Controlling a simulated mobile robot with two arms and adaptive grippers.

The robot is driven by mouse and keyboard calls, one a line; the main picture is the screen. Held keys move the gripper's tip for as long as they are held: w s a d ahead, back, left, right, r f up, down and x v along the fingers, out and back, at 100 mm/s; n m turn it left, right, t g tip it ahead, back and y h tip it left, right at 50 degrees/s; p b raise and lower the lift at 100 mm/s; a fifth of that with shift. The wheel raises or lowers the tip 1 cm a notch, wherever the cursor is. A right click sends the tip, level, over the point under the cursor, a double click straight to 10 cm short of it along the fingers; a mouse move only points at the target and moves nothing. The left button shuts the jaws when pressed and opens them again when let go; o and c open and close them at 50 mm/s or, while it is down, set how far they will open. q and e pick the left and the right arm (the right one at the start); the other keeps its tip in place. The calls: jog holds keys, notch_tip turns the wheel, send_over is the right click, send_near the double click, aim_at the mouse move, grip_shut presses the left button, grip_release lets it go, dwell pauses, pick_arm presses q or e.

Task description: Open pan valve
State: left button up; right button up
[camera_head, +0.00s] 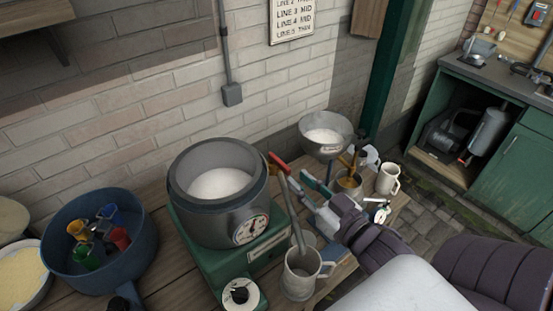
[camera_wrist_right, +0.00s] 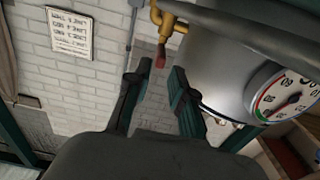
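A grey metal pan (camera_head: 218,205) holding white contents stands on a green base, with a round dial (camera_head: 250,230) on its front. The dial also shows in the right wrist view (camera_wrist_right: 289,97). The pan's valve is a brass fitting with a red lever (camera_head: 279,163) on the pan's right side. In the right wrist view, the brass pipe (camera_wrist_right: 166,20) and red lever end (camera_wrist_right: 160,57) appear beyond my fingertips. My right gripper (camera_head: 307,190) is open, its fingers apart beside the valve with nothing between them (camera_wrist_right: 157,85). My left gripper is out of view.
A grey mug (camera_head: 300,276) stands below the valve, with a slanted grey pipe or handle reaching toward it. A metal funnel bowl (camera_head: 325,142) and a white mug (camera_head: 388,178) stand behind my right gripper. A blue tub (camera_head: 75,270) with coloured items is at left.

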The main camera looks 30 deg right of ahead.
aim_at(269, 154)
jog(key=w, duration=0.2)
jog(key=w+p, duration=0.1)
jog(key=w, duration=0.2)
jog(key=w+p, duration=0.1)
jog(key=w, duration=0.1)
jog(key=shift+w+a+r, duration=0.1)
jog(key=shift+w+a, duration=0.2)
jog(key=shift+w, duration=0.7)
jog(key=shift+c, duration=0.5)
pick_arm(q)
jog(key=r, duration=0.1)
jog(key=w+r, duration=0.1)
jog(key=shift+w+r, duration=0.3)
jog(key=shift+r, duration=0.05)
pick_arm(e)
grip_shut()
